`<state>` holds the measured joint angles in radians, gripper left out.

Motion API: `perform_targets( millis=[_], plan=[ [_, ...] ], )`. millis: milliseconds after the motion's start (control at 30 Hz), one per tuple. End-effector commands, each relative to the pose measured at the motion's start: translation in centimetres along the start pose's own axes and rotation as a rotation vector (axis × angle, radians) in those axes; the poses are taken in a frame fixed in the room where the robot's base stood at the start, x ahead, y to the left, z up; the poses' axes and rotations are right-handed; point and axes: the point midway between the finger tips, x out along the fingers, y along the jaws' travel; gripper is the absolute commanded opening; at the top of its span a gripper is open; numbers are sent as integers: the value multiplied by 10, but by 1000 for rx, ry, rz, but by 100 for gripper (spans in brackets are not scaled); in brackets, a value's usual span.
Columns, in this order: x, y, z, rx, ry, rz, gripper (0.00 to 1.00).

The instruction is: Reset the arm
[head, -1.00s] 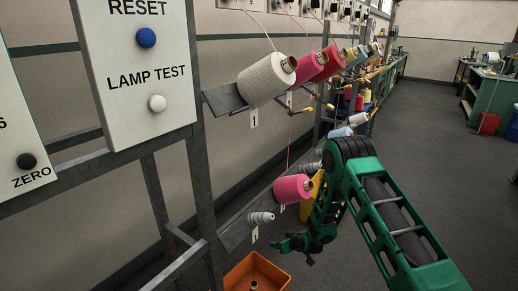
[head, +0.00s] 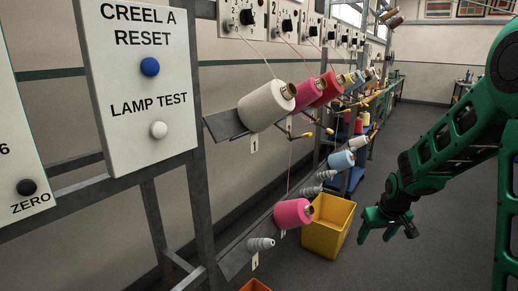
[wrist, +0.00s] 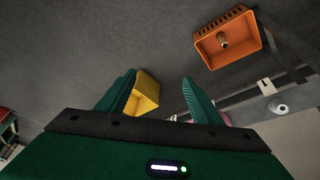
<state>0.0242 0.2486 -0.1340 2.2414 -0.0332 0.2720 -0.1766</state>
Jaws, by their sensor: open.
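My green gripper (head: 388,224) hangs at the right of the head view, pointing down over the dark floor. It is apart from the creel frame and the yellow bin. In the wrist view my gripper (wrist: 159,88) shows two separated fingers with only floor and part of the yellow bin between and behind them. It is open and empty. The panel (head: 140,85) marked "CREEL A RESET" and "LAMP TEST" stands at the left, with a blue button (head: 150,67) and a white button (head: 158,130).
A yellow bin (head: 327,226) stands on the floor between the creel and my gripper. An orange bin (wrist: 229,40) shows in the wrist view. Yarn cones, including a white one (head: 266,106) and a pink one (head: 293,213), sit on the creel. Floor right of the bin is free.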

Motion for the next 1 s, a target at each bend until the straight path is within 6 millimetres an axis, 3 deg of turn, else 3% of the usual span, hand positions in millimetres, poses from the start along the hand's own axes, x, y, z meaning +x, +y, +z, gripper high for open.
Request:
perform_targets(
  millis=[33, 300, 600, 800, 1000],
  plan=[
    [-20, 11, 13, 33, -16, 11, 60],
    [-107, 47, 100, 215, -140, 49, 60],
    [-185, 54, 211, 432, -274, 53, 60],
    [-217, 44, 271, 547, -346, 39, 60],
    [-228, 37, 296, 593, -378, 29, 60]
  ],
)
